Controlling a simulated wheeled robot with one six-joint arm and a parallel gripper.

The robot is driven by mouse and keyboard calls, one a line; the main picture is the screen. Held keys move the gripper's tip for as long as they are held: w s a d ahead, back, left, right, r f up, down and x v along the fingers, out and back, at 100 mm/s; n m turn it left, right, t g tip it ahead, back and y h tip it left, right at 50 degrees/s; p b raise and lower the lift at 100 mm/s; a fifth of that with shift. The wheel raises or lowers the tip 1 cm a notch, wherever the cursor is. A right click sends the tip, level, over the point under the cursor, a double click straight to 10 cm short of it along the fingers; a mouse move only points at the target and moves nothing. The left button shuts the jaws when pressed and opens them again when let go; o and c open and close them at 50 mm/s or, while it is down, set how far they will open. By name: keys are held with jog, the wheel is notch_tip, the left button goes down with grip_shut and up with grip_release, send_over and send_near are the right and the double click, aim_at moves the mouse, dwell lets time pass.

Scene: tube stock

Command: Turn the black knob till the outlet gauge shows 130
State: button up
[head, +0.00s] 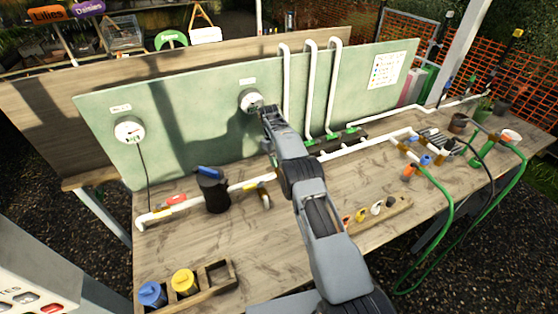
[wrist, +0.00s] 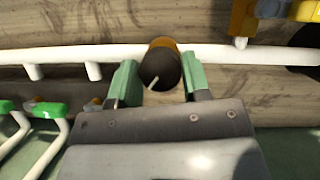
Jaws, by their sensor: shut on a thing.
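The black knob (wrist: 158,70) with a white pointer line sits on the white pipe (wrist: 215,53) in the wrist view, with an orange-brown part behind it. My gripper (wrist: 160,78) has its two green fingers on either side of the knob, shut on it. The pointer line slants to the lower left. In the head view my arm hides the knob, and I cannot make out the fingers. Two round white gauges are on the green panel: a left one (head: 129,131) and a right one (head: 251,100) near my arm. Their labels and readings are too small to read.
A black-and-blue canister (head: 213,190) stands by the pipe at left. A wooden tray (head: 222,277) with blue and yellow jars is at the front left. Green-handled valves (head: 335,135) and upright white pipes stand right of my arm. Green hoses hang at the right.

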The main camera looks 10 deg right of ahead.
dwell(0.4)
jog(key=o, duration=0.9)
jog(key=shift+r, duration=0.55)
jog(key=s+r+b, duration=0.8)
jog(key=s+r, duration=0.4)
jog(key=s, duration=0.2)
